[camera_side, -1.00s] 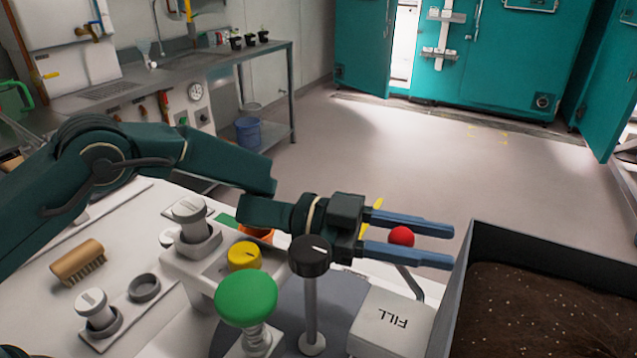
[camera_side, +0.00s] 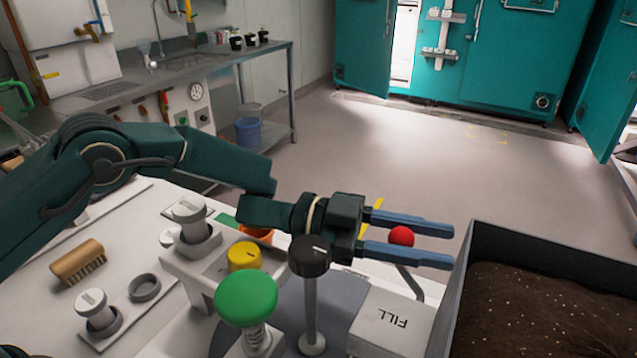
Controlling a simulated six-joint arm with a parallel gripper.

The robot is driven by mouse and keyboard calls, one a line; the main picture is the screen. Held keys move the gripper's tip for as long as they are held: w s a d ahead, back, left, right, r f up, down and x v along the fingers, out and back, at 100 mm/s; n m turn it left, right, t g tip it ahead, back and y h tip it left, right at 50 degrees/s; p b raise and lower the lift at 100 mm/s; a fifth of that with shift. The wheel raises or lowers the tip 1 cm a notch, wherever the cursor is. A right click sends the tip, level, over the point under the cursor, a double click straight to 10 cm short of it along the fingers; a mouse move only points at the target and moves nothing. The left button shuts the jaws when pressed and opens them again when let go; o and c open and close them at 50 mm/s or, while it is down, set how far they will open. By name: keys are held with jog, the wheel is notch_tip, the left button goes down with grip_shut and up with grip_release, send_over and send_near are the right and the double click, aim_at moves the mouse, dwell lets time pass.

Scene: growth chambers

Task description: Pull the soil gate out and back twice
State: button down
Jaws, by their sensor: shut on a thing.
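A red ball knob (camera_side: 401,236) sits on a thin bent grey rod (camera_side: 411,283) beside the box marked FILL. I take it for the handle of the soil gate; the gate's plate cannot be made out. My gripper (camera_side: 450,245) reaches in from the left with its two blue fingers on either side of the knob, shut on it. The fingertips extend past the knob towards the soil bin. The near finger hides the knob's lower side and the top of the rod.
The dark-walled soil bin (camera_side: 478,250) stands at the right, close to my fingertips. The FILL box (camera_side: 392,322) is below my gripper. A black knob on a post (camera_side: 310,256), a green button (camera_side: 246,298) and a yellow knob (camera_side: 244,256) stand close by at left.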

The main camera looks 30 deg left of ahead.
jog(key=shift+a, duration=1.45)
jog(key=c, duration=0.5)
grip_release()
jog(key=shift+s+a, duration=0.25)
jog(key=shift+a, duration=1.05)
jog(key=shift+s+a, duration=0.25)
jog(key=shift+a, duration=1)
